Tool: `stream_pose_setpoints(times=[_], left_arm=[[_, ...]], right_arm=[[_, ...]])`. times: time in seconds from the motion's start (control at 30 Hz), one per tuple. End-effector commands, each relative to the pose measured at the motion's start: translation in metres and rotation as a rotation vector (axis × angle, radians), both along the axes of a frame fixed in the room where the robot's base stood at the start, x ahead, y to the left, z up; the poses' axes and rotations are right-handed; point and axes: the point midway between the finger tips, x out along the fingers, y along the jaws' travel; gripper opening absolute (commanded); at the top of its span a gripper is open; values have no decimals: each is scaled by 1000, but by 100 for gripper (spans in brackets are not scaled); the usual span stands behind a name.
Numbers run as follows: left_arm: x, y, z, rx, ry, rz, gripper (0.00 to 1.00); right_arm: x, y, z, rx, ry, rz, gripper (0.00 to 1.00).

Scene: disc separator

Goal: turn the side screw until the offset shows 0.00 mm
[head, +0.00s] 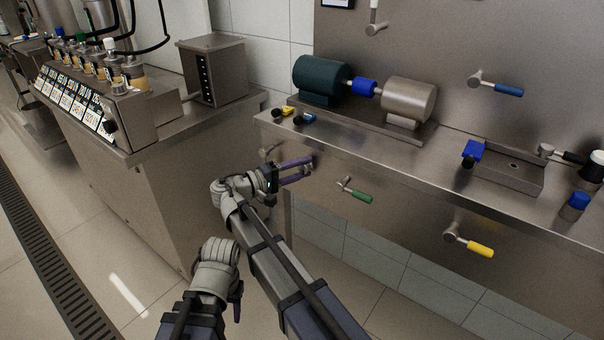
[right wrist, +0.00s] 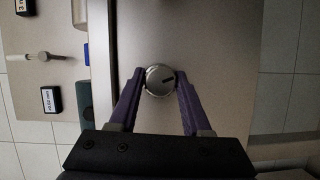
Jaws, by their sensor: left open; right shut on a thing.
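My right gripper (head: 312,168) is at the front face of the steel bench, below its left end. In the right wrist view its two purple fingers (right wrist: 159,82) are closed on opposite sides of a round metal screw head (right wrist: 160,80), which has a dark mark pointing to the right and slightly up. In the head view I cannot make out this screw behind the fingers. My left gripper (head: 238,302) is open and empty, low over the floor. A small black display (right wrist: 50,99) shows in the right wrist view; its tiny turned figures are not surely readable.
On the bench stand a dark teal motor (head: 319,77), a blue coupling (head: 365,87) and a steel cylinder (head: 409,98). Green-handled (head: 357,192) and yellow-handled (head: 478,248) valves stick out of the front face. A steel counter (head: 160,180) stands at left; the floor between is open.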

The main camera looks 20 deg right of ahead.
Motion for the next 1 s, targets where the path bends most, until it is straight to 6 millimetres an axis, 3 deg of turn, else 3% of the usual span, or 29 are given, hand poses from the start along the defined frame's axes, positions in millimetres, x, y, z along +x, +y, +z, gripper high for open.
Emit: stream_pose_setpoints(times=[0.3,0.9,0.93,1.0], left_arm=[[0,0,-12,1,0,-1,50],[0,0,-14,1,0,-2,50],[0,0,-14,1,0,-2,50],[0,0,-14,1,0,-2,50]], right_arm=[[-1,0,-3,-72,100,0,0],[0,1,-1,-93,126,1,0],[0,1,-1,-93,126,2,50],[0,0,-1,-94,125,2,58]])
